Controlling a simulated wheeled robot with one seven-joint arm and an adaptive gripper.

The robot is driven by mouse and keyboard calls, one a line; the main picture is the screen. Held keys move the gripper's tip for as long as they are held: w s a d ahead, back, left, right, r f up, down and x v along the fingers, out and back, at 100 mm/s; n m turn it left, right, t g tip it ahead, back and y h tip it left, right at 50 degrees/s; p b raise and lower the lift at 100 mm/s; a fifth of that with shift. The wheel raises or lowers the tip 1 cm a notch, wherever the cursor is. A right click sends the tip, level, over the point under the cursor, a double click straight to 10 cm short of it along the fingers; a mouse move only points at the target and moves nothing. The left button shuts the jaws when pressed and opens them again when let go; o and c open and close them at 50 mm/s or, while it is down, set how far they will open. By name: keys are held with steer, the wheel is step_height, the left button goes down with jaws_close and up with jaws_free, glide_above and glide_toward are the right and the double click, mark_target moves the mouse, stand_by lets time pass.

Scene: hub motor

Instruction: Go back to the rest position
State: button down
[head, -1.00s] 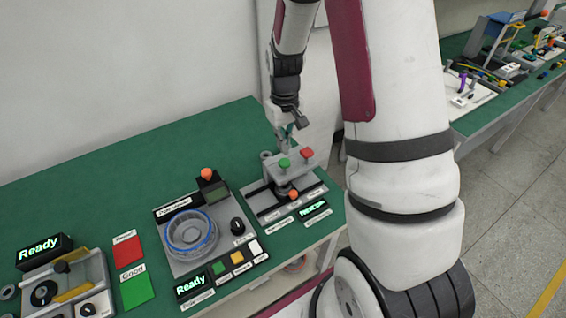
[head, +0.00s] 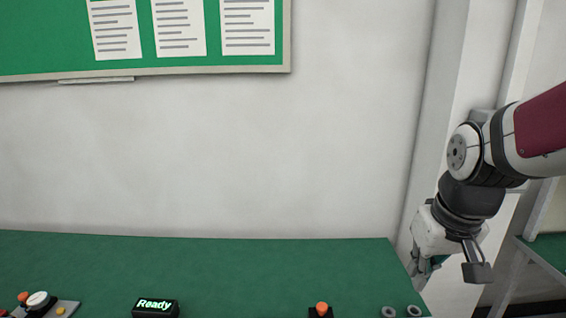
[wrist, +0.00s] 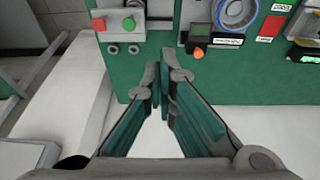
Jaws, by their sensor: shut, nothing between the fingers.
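My gripper (wrist: 160,85) is shut and empty in the wrist view, its green-padded fingers meeting over the edge of the green table. In the head view my gripper (head: 422,280) hangs at the right, pointing down past the table's right end. My arm comes in from the right edge of the picture.
The green table (head: 250,262) runs along the wall. A "Ready" display (head: 155,307) and an orange knob (head: 322,308) stand at its front. The wrist view shows a station with red and green buttons (wrist: 128,24) and a blue-ringed fixture (wrist: 238,12). A noticeboard (head: 280,30) hangs on the wall.

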steer(key=s+a+r+t, duration=0.1)
steer(key=s+a+r, duration=0.1)
steer(key=s, duration=0.4)
steer(key=s+a+r+t, duration=0.1)
steer(key=s+a+r, duration=0.1)
steer(key=s+r, duration=0.2)
steer(key=shift+s+r, duration=0.15)
steer(key=shift+s, duration=0.8)
